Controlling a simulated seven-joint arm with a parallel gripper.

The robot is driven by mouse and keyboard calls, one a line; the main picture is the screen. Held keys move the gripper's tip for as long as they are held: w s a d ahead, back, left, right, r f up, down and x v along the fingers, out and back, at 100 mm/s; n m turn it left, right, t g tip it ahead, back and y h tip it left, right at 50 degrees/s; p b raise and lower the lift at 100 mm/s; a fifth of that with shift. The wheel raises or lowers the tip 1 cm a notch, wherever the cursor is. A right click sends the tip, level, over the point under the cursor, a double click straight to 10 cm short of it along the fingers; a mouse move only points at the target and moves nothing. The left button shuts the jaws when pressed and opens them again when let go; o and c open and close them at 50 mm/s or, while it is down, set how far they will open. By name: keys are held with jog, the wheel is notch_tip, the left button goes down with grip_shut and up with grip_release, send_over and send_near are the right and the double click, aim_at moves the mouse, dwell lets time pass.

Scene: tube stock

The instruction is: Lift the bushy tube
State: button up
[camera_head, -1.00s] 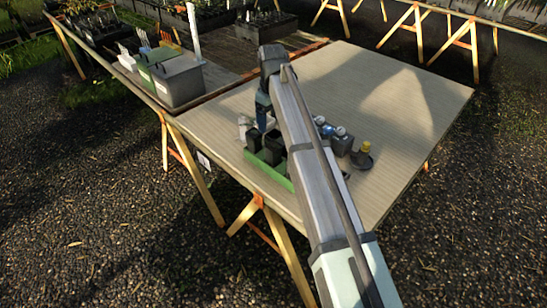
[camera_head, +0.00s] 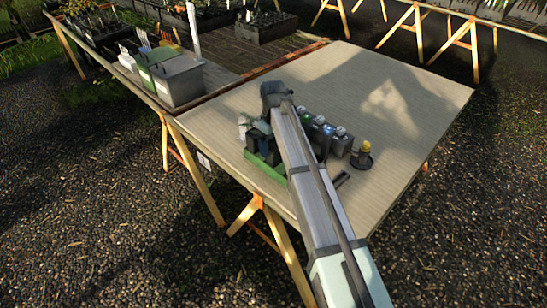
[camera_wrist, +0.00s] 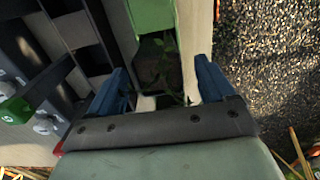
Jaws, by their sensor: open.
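In the wrist view, my gripper (camera_wrist: 162,90) is open, with a blue finger on each side. Between the fingers is a square tube (camera_wrist: 150,66) with brownish soil and thin green leafy stems. I cannot tell whether either finger touches it. A green tray (camera_wrist: 153,14) shows just beyond it. In the head view, the green tray (camera_head: 268,173) stands near the table's front edge with dark tubes (camera_head: 262,140) in and beside it. My arm hides the fingertips and the leafy tube there.
Several small dark blocks with knobs (camera_head: 341,142) stand right of my arm. Grey and green boxes (camera_head: 180,80) stand on the left bench. The table's (camera_head: 410,100) back right is clear.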

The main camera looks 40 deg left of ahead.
jog(key=shift+f, duration=1.55)
jog(key=shift+c, duration=0.4)
jog(key=c, duration=1.1)
